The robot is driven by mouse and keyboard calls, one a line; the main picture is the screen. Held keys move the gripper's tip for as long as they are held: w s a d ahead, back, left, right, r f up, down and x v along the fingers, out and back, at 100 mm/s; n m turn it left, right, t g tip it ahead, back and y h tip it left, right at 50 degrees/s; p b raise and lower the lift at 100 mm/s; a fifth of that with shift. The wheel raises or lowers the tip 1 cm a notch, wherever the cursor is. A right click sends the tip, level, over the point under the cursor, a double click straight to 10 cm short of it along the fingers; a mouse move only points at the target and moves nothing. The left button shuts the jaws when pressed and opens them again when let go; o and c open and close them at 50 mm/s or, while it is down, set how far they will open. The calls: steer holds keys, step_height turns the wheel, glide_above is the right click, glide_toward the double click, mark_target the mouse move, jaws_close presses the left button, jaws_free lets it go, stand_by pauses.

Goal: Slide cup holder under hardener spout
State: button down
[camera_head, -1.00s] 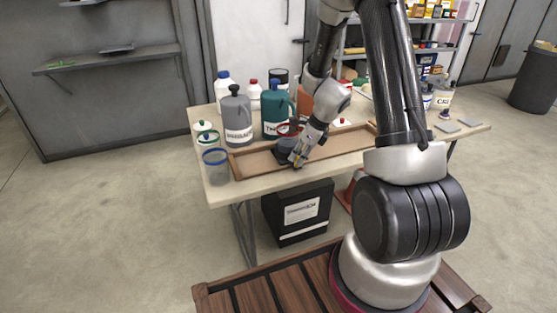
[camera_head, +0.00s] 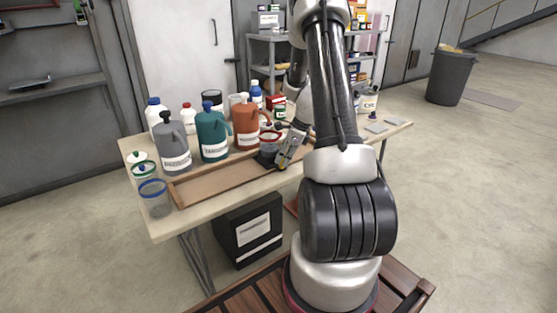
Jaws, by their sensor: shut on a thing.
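A dark cup holder (camera_head: 266,160) sits in the long shallow wooden tray (camera_head: 220,181) on the table, at the front right of the orange jug. A cup with a red rim (camera_head: 270,136) stands in it. My gripper (camera_head: 284,162) is shut on the holder from its right side; the fingers partly hide it. A grey jug (camera_head: 171,143), a teal jug (camera_head: 212,137) and an orange jug (camera_head: 246,127) stand in a row behind the tray. Their labels are too small to read, so I cannot tell which is the hardener.
A blue-rimmed clear cup (camera_head: 155,198) and small lidded pots (camera_head: 143,170) stand at the table's left end. White bottles (camera_head: 155,113) stand behind the jugs. The tray's left part is empty. A black labelled box (camera_head: 249,230) is under the table.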

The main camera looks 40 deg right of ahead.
stand_by(0.3)
steer(key=c, duration=1.3)
jaws_free()
steer(key=shift+o, duration=0.2)
steer(key=v, duration=1.2)
